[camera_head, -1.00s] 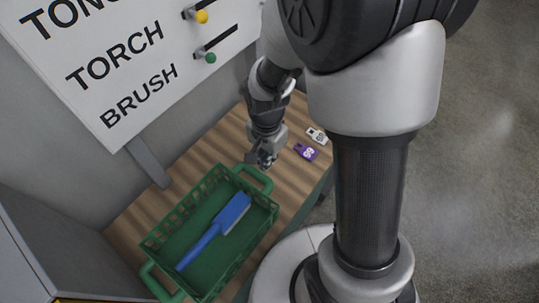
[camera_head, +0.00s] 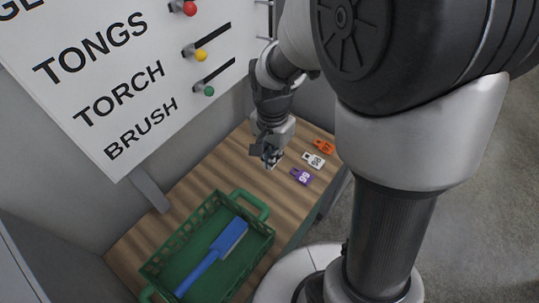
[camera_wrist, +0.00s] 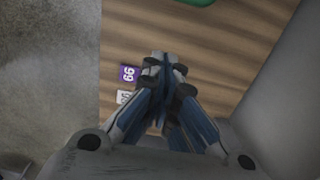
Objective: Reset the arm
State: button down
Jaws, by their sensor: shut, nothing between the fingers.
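My gripper (camera_head: 270,159) is above the wooden table (camera_head: 187,197), just behind the green basket's far handle in the head view. In the wrist view my gripper (camera_wrist: 165,62) points down at the table with its fingers together and nothing between them. My arm comes down from the upper right of the head view.
A green basket (camera_head: 258,254) holds a blue brush (camera_head: 212,258). Purple (camera_head: 301,176), white (camera_head: 313,160) and orange (camera_head: 323,146) tags lie right of the gripper. A white board (camera_head: 150,60) with sliders and words such as TONGS, TORCH and BRUSH stands behind the table.

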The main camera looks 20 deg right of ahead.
jog(key=s+r+n+t, duration=0.4)
jog(key=s+r+n, duration=0.6)
jog(key=s+r, duration=0.5)
jog(key=shift+s+d+r+n+t, duration=0.15)
jog(key=shift+d+r+n+t, duration=0.15)
jog(key=shift+d+n, duration=0.1)
jog(key=shift+a, duration=0.15)
